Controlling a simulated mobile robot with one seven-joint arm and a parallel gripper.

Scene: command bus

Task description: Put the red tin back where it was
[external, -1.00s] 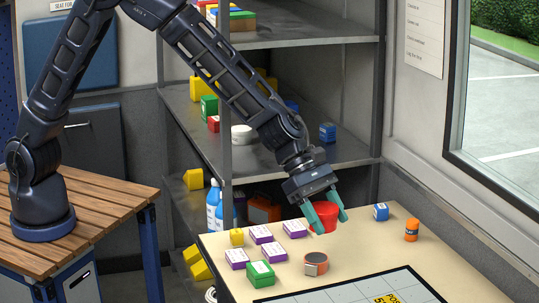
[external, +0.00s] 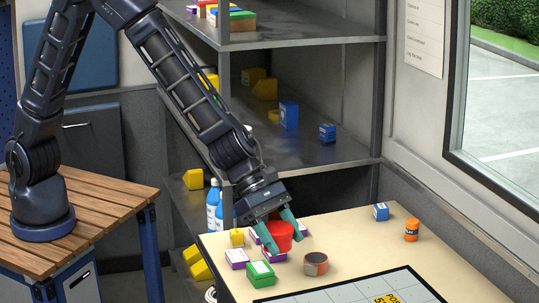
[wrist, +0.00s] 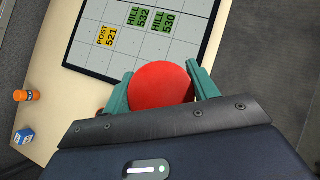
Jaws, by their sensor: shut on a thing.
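The red tin (external: 279,236) is a round red container, held between the teal fingers of my gripper (external: 278,238). In the external view it is over the left part of the cream table, above or among small purple-and-white boxes; I cannot tell whether it touches the table. In the wrist view the red tin (wrist: 160,86) shows its round red face, with the fingers of my gripper (wrist: 162,90) on both sides of it. Its underside and the table directly under it are hidden.
Purple boxes (external: 237,258), a yellow block (external: 236,237), a green box (external: 261,273) and an orange-brown round thing (external: 315,264) crowd near the tin. The table (external: 350,235) is clear between. A gridded board (external: 352,291) lies in front.

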